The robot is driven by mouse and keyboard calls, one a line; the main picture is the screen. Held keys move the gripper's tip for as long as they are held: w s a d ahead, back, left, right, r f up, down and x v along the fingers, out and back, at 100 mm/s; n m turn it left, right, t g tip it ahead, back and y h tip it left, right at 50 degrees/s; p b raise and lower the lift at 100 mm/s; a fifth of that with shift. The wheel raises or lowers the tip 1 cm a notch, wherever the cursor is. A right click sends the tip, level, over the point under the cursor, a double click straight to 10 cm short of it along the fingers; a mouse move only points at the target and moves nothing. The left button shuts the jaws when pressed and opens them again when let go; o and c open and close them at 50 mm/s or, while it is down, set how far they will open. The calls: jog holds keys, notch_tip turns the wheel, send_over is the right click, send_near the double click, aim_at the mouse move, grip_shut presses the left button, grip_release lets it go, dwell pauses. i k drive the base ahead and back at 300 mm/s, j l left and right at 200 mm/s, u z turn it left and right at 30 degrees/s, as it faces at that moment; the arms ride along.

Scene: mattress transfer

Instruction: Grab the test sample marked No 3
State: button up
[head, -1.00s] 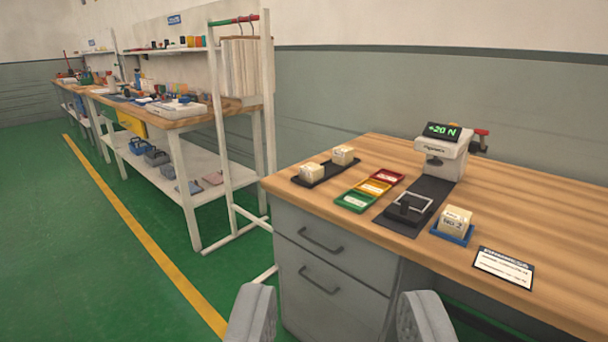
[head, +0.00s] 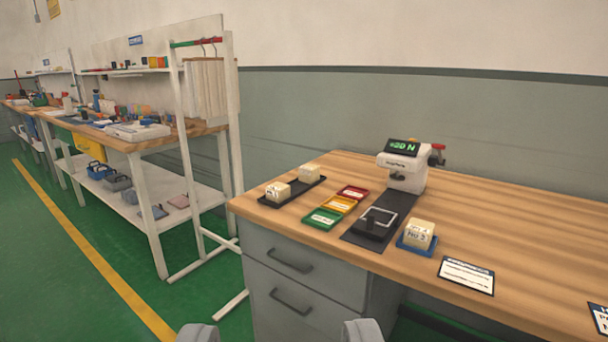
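A cream block-shaped sample (head: 419,233) sits in a small blue tray (head: 404,245) on the wooden desk, right of centre. The lettering on its front is small and seems to read No 3. Two similar cream samples, a nearer one (head: 277,191) and a farther one (head: 309,172), sit on a black tray (head: 295,188) at the desk's left end; their marks are too small to read surely. My gripper (head: 282,332) shows only as two grey fingertips at the bottom edge, wide apart with nothing between them. It is well short of all the samples.
A white test device (head: 402,172) with a green "20 N" readout stands behind a dark mat (head: 372,234). Green (head: 322,218), yellow (head: 340,204) and red (head: 353,192) trays lie left of it. A label card (head: 466,275) lies at right. Grey drawers (head: 290,262) front the desk.

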aim_at(309, 173)
jog(key=i+j+z, duration=0.15)
jog(key=i, duration=0.4)
jog(key=i+j+z, duration=0.1)
jog(key=i+j, duration=0.15)
jog(key=i, duration=0.3)
jog(key=i+j+z, duration=0.15)
jog(key=i, duration=0.35)
jog(key=i+j+z, duration=0.1)
jog(key=i+j, duration=0.35)
jog(key=i, duration=0.05)
